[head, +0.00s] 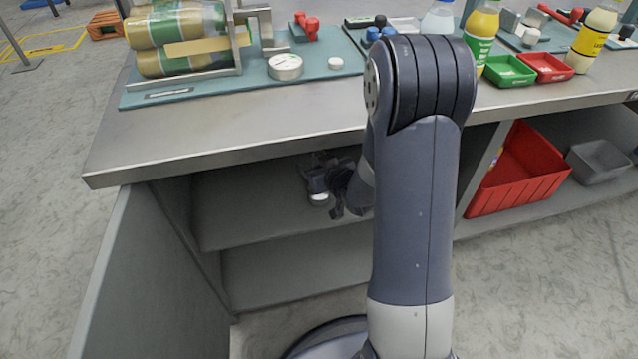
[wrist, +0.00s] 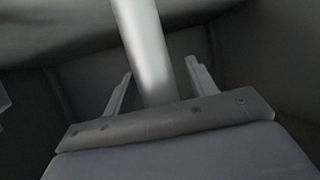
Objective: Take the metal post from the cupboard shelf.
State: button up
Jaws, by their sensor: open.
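The metal post (wrist: 148,50) is a smooth pale cylinder in the wrist view, running from the top edge down between my fingers. My gripper (wrist: 158,68) is open, with one finger on each side of the post. Gaps show between the post and both fingers, and its lower end is hidden behind the gripper body. In the head view my gripper (head: 338,205) is inside the open cupboard, over the shelf (head: 260,205) under the worktop. I cannot make out the post for certain there, as my arm and the shade cover that area.
The open cupboard door (head: 130,280) stands at the left. The steel worktop edge (head: 230,150) overhangs the shelf. A red bin (head: 520,175) and a grey bin (head: 600,162) stand in the right compartment. Bottles (head: 180,25) and a gauge (head: 285,66) are on the worktop.

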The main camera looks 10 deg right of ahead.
jog(key=shift+c, duration=0.4)
grip_shut()
dwell(0.4)
